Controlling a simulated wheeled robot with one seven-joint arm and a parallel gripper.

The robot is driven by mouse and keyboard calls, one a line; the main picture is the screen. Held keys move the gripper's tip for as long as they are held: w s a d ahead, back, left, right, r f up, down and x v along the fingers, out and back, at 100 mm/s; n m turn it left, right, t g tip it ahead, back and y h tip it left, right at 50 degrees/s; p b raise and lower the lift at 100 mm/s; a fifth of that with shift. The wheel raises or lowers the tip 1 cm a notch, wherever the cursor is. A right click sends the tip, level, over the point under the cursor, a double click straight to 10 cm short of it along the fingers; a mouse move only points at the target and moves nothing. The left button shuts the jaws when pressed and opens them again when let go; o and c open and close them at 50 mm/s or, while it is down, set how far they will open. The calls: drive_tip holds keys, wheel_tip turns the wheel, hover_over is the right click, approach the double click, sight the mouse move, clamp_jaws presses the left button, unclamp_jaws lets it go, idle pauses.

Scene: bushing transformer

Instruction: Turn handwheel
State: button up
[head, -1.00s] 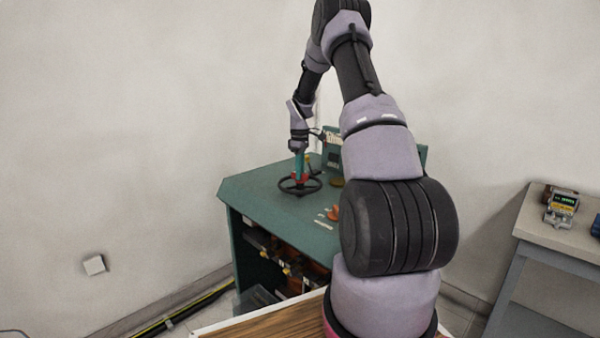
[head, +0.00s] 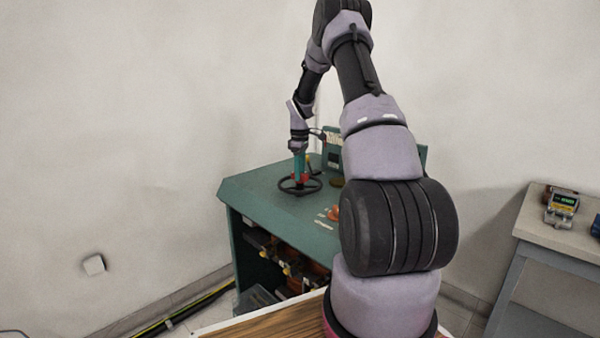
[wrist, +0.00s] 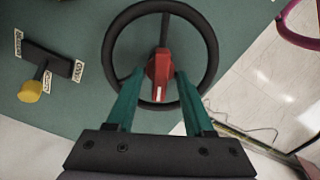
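The handwheel is a black ring (wrist: 212,45) on the teal cabinet top, with a black spoke and a red block (wrist: 159,68) with a white mark near its middle. In the head view the wheel (head: 301,191) lies flat on the cabinet, below my gripper. My gripper (wrist: 160,74) points down at the wheel. Its two teal fingers stand on either side of the red block, with a narrow gap seeming to show on each side. They look open around it, not closed on it. The finger tips are small and partly merged with the wheel in the head view.
The teal cabinet (head: 255,192) has an open front with parts inside. A black T-shaped handle with a yellow knob (wrist: 28,92) sits left of the wheel in the wrist view. A grey table (head: 560,236) with a meter (head: 562,207) stands at right.

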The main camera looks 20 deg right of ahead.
wheel_tip(320, 180, up, 11)
idle(0.4)
drive_tip(key=shift+f, duration=0.1)
drive_tip(key=s+a+r+m+t, duration=0.2)
drive_tip(key=s+a+r+m, duration=0.1)
drive_tip(key=s+a+r, duration=0.45)
drive_tip(key=s+a+r+m+t, duration=0.1)
drive_tip(key=s+a+r+m, duration=0.25)
drive_tip(key=s+r, duration=0.55)
drive_tip(key=s+a+r+m+t+y, duration=0.1)
drive_tip(key=s+a+m+t, duration=0.1)
drive_tip(key=s, duration=0.8)
drive_tip(key=s+a+r+m+t+y, duration=0.1)
drive_tip(key=s+a+m, duration=0.3)
drive_tip(key=s, duration=0.6)
drive_tip(key=shift+s+a+r+m+t, duration=0.35)
drive_tip(key=shift+a+t, duration=0.25)
drive_tip(key=shift+a, duration=0.2)
